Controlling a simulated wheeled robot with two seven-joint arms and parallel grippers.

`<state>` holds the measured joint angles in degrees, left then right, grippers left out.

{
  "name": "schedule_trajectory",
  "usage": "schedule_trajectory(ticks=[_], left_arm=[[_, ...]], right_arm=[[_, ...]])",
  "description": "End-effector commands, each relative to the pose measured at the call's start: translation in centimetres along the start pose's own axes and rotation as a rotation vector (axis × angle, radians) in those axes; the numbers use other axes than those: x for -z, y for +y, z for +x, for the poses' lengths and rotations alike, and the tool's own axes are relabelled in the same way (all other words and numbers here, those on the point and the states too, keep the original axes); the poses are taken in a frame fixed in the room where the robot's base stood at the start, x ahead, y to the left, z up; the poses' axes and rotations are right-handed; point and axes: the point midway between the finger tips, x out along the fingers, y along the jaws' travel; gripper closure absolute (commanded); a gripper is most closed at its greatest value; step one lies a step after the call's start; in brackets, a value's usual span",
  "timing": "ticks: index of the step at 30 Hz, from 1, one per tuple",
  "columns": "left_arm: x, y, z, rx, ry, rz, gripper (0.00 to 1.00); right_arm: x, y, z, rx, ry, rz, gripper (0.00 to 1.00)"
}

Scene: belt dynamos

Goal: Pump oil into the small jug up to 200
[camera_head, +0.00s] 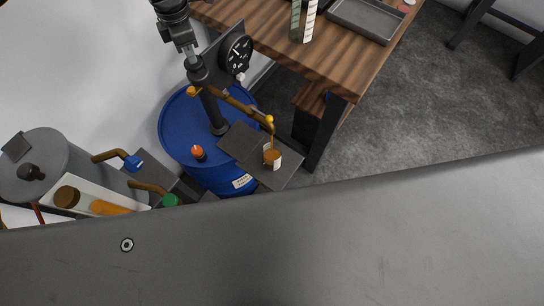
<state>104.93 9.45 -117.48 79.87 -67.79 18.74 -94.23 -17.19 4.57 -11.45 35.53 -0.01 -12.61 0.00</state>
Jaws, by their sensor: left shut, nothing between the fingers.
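The small jug (272,158) stands on a dark tray beside the blue drum, below the pump spout. It holds brown oil, and a thin brown stream runs from the spout tip (269,120) down to it. Its level marks are too small to read. The pump (209,104) rises from the drum top. A round black dial (237,54) with a white needle and marks stands beside it; its figures are unreadable. My left gripper (192,58) is shut above the pump's top, with nothing visible between its fingers; whether it touches the pump is unclear. My right gripper is out of view.
The blue drum (178,130) bears an orange-topped cap (198,152). A grey tank (55,165) with blue- and green-ended pipes stands at left. A wooden table (285,42) at the top holds a metal tray (366,20). The floor at right is clear.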

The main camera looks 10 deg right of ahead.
Motion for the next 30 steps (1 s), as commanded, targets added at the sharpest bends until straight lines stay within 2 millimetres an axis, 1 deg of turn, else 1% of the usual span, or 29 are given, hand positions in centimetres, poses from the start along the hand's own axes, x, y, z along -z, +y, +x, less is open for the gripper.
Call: schedule_trajectory(ticks=[1,4,8,11,30], left_arm=[[0.0,-0.1,0.4,0.004,0.002,0.001,1.0],[0.0,-0.1,0.5,0.004,0.002,0.001,1.0],[0.0,-0.1,0.2,0.004,0.002,0.001,1.0],[0.0,-0.1,-0.4,0.003,0.002,0.001,1.0],[0.0,0.0,-6.7,0.001,0.001,0.0,1.0]], right_arm=[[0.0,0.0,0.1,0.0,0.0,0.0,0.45],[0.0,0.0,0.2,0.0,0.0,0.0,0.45],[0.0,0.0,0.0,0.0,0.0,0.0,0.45],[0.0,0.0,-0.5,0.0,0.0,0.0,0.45],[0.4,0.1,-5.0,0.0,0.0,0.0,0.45]])
